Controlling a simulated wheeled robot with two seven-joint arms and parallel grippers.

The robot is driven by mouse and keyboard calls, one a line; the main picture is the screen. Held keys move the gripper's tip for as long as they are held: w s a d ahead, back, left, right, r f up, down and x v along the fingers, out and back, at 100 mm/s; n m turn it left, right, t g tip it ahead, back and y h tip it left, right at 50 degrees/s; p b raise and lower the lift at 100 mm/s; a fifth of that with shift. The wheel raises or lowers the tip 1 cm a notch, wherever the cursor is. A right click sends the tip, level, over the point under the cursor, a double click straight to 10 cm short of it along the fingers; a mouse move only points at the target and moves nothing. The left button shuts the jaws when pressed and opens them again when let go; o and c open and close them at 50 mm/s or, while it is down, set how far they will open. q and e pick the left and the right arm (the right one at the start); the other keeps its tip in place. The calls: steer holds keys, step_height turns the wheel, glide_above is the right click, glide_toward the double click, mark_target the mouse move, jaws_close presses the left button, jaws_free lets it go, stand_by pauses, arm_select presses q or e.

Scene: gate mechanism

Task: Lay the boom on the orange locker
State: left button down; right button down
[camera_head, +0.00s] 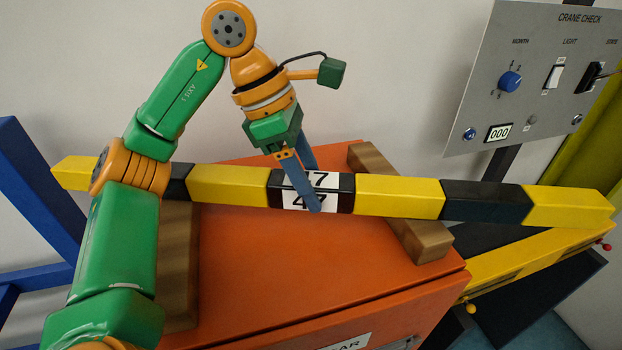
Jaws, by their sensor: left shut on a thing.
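The boom (400,196) is a long square beam with yellow and black bands, and it crosses the picture from left to right above the orange locker (300,255). My left gripper (311,182) comes down from above and is shut on the boom's middle black band, at the white number label. Its blue fingers cover part of the label. The boom passes over two wooden blocks on the locker's top, the right block (425,240) and the left block (180,280). I cannot tell whether it touches them. My right gripper is not in view.
A grey control panel (540,100) with a knob and switches stands at the upper right. A yellow and black unit (530,258) with small knobs stands right of the locker, under the boom's right end. A blue frame (35,190) is at the left.

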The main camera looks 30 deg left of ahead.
arm_select(q)
steer(key=shift+f, duration=0.15)
steer(key=shift+c, duration=1.2)
jaws_free()
steer(key=shift+w+d, duration=0.1)
steer(key=v, duration=1)
steer(key=shift+r, duration=0.45)
steer(key=shift+v, duration=0.75)
